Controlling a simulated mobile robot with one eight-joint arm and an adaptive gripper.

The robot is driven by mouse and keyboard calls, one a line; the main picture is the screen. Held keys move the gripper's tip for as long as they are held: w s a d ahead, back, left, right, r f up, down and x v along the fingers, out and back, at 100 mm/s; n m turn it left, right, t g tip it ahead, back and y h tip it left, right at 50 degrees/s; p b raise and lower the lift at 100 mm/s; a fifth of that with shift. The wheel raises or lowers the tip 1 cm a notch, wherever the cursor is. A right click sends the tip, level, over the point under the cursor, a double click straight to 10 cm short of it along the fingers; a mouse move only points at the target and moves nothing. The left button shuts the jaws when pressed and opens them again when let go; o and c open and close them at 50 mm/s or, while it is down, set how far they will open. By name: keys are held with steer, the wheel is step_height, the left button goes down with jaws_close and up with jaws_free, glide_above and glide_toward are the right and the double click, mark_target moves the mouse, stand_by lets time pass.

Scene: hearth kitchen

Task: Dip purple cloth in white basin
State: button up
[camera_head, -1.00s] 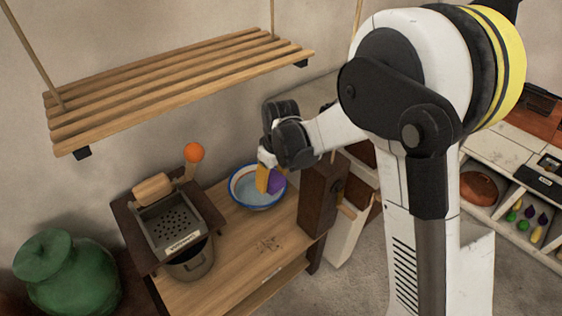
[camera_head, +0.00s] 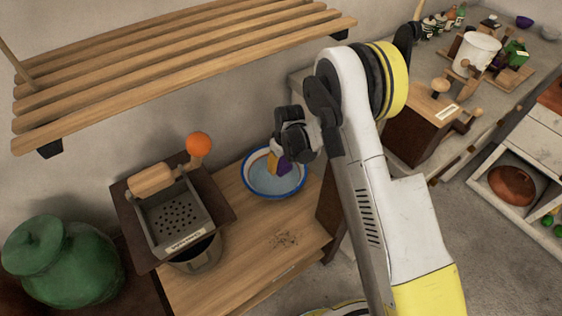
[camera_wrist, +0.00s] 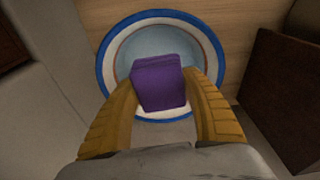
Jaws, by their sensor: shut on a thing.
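The purple cloth (camera_wrist: 158,83) is a small folded block between the two yellow fingers of my gripper (camera_wrist: 160,95) in the wrist view. The white basin (camera_head: 250,178), with a blue rim and water-like pale blue inside, stands on the wooden table. The cloth is over the basin's opening. In the wrist view the basin (camera_wrist: 106,72) lies behind the cloth. I cannot tell whether the cloth touches the basin's contents.
A slatted shelf (camera_head: 180,65) hangs above. A green jar (camera_head: 62,262) stands at left. A wooden box (camera_head: 420,125) sits on the counter at right.

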mark_target(280, 187)
steer(key=shift+f+b, duration=0.8)
steer(key=shift+f, duration=4.9)
steer(key=shift+f, duration=0.1)
steer(key=shift+f, duration=0.55)
steer(key=shift+r+p, duration=2.5)
steer(key=shift+r, duration=3.7)
